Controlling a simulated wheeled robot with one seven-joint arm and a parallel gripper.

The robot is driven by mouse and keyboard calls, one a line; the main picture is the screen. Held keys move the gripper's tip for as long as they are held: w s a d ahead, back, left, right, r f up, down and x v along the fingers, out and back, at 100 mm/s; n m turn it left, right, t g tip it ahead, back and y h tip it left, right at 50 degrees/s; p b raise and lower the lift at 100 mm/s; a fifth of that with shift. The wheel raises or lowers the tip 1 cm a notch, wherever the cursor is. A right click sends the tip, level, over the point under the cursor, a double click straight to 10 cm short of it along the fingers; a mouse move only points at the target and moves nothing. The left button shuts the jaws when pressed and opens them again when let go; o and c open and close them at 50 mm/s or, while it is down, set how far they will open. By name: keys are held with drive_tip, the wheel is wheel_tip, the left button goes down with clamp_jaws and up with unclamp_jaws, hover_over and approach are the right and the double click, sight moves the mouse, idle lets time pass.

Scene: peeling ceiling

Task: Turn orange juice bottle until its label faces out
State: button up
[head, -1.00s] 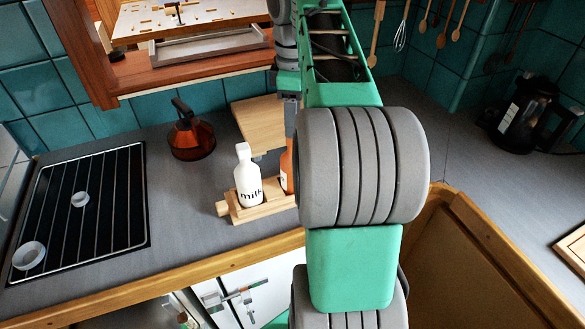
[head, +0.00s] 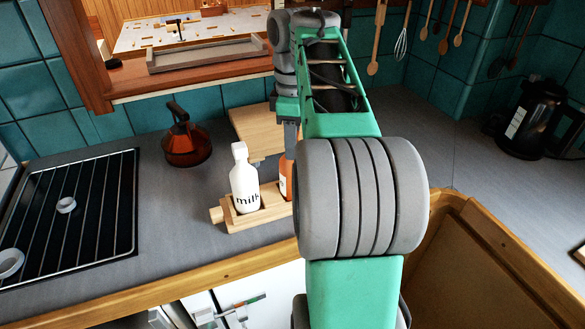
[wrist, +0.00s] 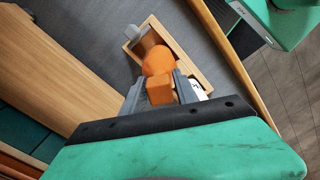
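The orange juice bottle (head: 286,178) stands in a wooden holder (head: 262,210) on the counter, mostly hidden behind my arm in the head view. A sliver of pale label shows at its left side. In the wrist view the bottle (wrist: 158,60) is seen from above with its blocky orange cap towards me. My gripper (wrist: 160,82) has one finger on each side of the bottle's top; whether they press on it is unclear. In the head view one finger (head: 291,135) reaches down to the bottle.
A white milk bottle (head: 244,180) stands close left of the juice bottle in the holder. A wooden board (head: 252,125) lies behind. A reddish kettle (head: 186,140) and black hob (head: 75,220) are further left. A dark electric kettle (head: 530,120) stands right. Grey counter is clear between hob and holder.

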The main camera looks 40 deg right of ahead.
clamp_jaws()
drive_tip(key=shift+r, duration=0.1)
idle(0.4)
drive_tip(key=n, duration=0.5)
drive_tip(key=shift+n, duration=0.9)
drive_tip(key=n, duration=0.4)
drive_tip(key=shift+r+p, duration=0.1)
drive_tip(key=shift+p, duration=0.3)
drive_tip(key=n, duration=0.3)
